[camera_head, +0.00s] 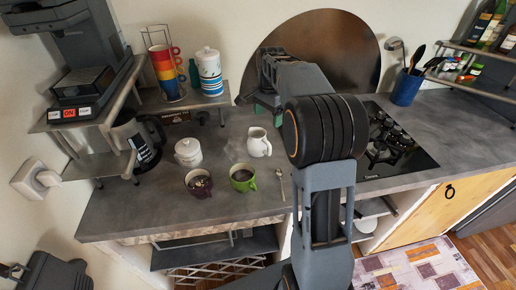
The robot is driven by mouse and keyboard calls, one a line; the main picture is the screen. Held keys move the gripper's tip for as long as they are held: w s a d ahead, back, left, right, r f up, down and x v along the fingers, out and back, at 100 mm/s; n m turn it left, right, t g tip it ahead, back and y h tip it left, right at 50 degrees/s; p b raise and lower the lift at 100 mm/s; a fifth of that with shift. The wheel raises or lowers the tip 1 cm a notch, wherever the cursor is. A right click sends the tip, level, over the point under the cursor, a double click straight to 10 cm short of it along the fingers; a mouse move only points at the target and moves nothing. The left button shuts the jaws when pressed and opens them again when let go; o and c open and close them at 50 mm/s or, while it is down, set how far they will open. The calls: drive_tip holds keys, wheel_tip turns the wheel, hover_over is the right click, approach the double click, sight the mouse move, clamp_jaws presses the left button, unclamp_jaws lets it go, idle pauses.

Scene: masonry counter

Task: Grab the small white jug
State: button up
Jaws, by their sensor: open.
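The small white jug (258,144) stands upright on the grey counter (225,140), left of my arm. Its side and rim are in plain view. My gripper (252,98) is up and behind the jug, near the wall and the round dark panel. It is open and apart from the jug. My arm hides part of the gripper, and the exact gap between its fingers is hard to make out.
Close to the jug are a white lidded pot (188,152), a purple cup (199,184), a green cup (243,178) and a spoon (280,184). A shelf (190,101) holds stacked cups and a canister (209,74). The hob (400,150) lies right of my arm.

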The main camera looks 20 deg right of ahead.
sight(267, 144)
drive_tip(key=shift+m, duration=0.4)
drive_tip(key=f, duration=0.8)
drive_tip(key=shift+w+d, duration=0.3)
drive_tip(key=shift+w, duration=0.1)
drive_tip(key=shift+a+f+p, duration=0.15)
drive_tip(key=shift+f+p, duration=0.55)
drive_tip(key=shift+f, duration=2.65)
drive_tip(key=c, duration=1.2)
drive_tip(key=shift+w+r, duration=0.1)
drive_tip(key=shift+c, duration=0.5)
drive_tip(key=shift+r, duration=0.15)
